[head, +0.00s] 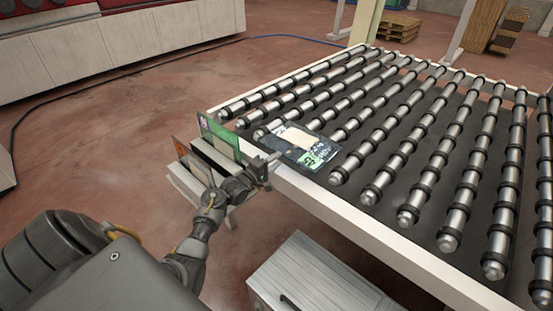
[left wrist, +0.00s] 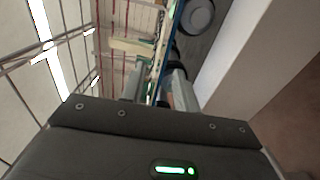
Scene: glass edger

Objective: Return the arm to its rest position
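My left arm reaches from the lower left of the head view to the near-left edge of the roller conveyor. My left gripper (head: 268,165) is at that edge, beside a dark flat packet (head: 305,146) with a green label marked 45. In the left wrist view the two fingers (left wrist: 158,90) stand apart, with a gap between them. A thin blue-edged strip (left wrist: 166,45) shows beyond and between them; I cannot tell whether it touches a finger. My right gripper is not in view.
The roller conveyor (head: 327,206) fills the right side. A grey cabinet (head: 318,275) stands below the conveyor. Open floor (head: 90,165) lies to the left.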

